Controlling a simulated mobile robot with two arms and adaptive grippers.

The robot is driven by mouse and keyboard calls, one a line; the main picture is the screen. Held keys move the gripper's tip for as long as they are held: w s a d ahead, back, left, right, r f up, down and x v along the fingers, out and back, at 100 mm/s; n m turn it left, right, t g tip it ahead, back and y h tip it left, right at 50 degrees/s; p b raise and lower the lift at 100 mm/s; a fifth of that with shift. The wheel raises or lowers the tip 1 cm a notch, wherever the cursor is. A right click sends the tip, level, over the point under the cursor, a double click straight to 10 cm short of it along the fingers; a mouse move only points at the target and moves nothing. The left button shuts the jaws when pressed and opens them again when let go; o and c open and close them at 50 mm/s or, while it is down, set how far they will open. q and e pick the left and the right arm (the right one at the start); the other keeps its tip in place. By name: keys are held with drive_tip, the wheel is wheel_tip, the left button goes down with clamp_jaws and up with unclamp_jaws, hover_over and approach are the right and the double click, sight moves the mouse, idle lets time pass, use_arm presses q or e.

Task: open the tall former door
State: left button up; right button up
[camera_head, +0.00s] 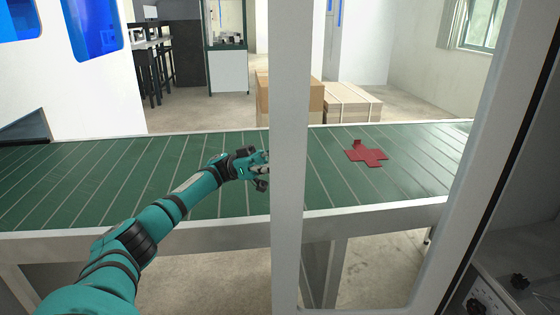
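The tall former door has a white frame (290,130) with a large clear pane, and it fills the right half of the head view. Its left upright runs from top to bottom of the picture. The door looks swung out from the machine, with a dark gap along its right side. My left gripper (262,171) is at the left edge of that upright, at about mid height. Its fingertips are small and partly cut off by the upright, so I cannot tell whether they touch it or how far they are apart. My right gripper is out of view.
A green conveyor (90,180) with a pale rail crosses behind the door. A red cross-shaped flat blank (367,154) lies on it, seen through the pane. Cardboard boxes (262,95) and a wooden crate (350,103) stand beyond. Machine parts with black knobs (519,281) show at lower right.

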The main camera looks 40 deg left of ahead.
use_arm(q)
drive_tip(key=v, duration=0.7)
drive_tip(key=shift+a, duration=0.2)
drive_tip(key=shift+f, duration=0.15)
idle(0.5)
